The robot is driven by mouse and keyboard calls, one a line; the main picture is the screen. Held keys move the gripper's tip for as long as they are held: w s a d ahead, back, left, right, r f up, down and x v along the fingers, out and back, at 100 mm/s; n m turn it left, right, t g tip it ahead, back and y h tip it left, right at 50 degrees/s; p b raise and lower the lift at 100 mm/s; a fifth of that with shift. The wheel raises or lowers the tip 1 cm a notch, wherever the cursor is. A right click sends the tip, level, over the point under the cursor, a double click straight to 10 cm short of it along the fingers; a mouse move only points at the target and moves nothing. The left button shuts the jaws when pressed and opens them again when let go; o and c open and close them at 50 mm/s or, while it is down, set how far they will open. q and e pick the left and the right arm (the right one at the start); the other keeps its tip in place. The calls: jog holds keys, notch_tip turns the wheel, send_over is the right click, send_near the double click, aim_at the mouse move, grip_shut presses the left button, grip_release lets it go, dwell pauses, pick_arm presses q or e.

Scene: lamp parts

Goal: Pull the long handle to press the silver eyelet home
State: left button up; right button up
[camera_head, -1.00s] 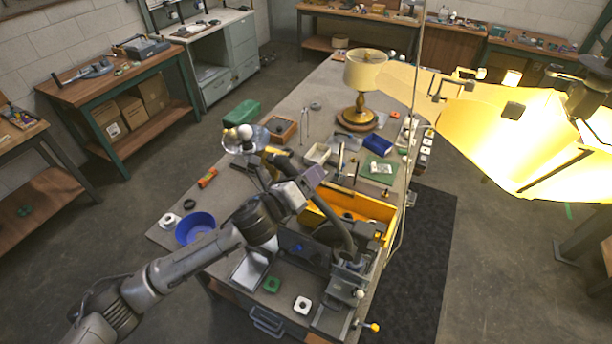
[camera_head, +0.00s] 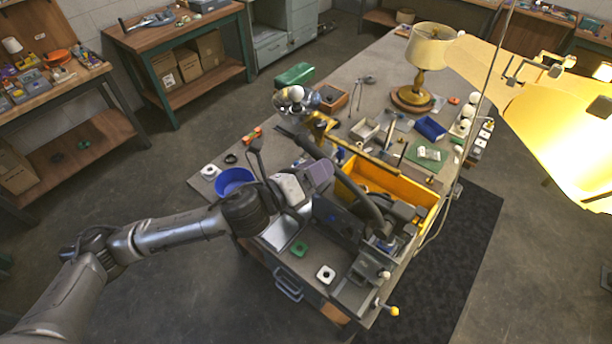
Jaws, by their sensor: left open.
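My left arm comes in from the lower left over the front of the bench. Its left gripper (camera_head: 276,147) is open, its dark fingers apart above the bench with nothing seen between them. A grey press-like device (camera_head: 372,262) stands at the bench's front right corner. A rod with a yellow knob (camera_head: 393,311) sticks out at its front. A dark curved bar (camera_head: 358,187) runs beside my wrist toward the device; I cannot tell whether it is the long handle. My gripper is apart from the yellow knob. The silver eyelet cannot be made out. My right gripper is not in view.
A yellow bin (camera_head: 420,190) lies behind the device. A brass lamp (camera_head: 424,60) stands farther back. A large lit yellow shade (camera_head: 575,130) hangs at the right.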

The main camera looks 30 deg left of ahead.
pick_arm(q)
jog(key=shift+v, duration=1.25)
